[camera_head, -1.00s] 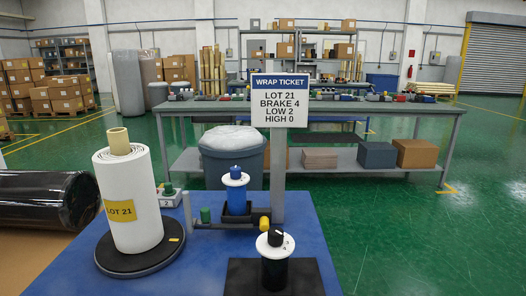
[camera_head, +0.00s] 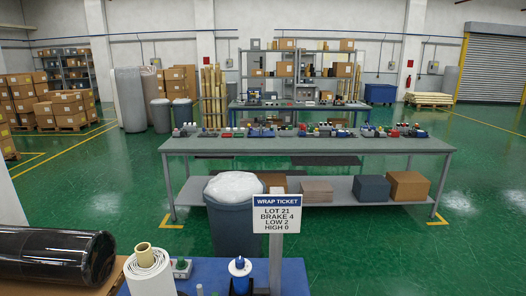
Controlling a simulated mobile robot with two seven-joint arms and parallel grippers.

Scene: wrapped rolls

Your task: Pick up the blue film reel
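A blue reel-like piece with a white disc (camera_head: 240,267) stands at the bottom of the head view, on the blue table (camera_head: 205,268). It is upright, and its lower part is cut off by the frame edge. The wrap ticket sign (camera_head: 277,214) reads LOT 21, BRAKE 4, LOW 2, HIGH 0. It stands just right of the blue piece. A white wrapped roll (camera_head: 150,277) with a tan core stands to the left, also cut off at the bottom. Neither of my grippers is in view.
A large black wrapped roll (camera_head: 50,255) lies at the lower left. A grey bin (camera_head: 234,222) with a white liner stands behind the blue table. A long grey bench (camera_head: 310,146) with several small parts is beyond. Green floor (camera_head: 400,260) is open at the right.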

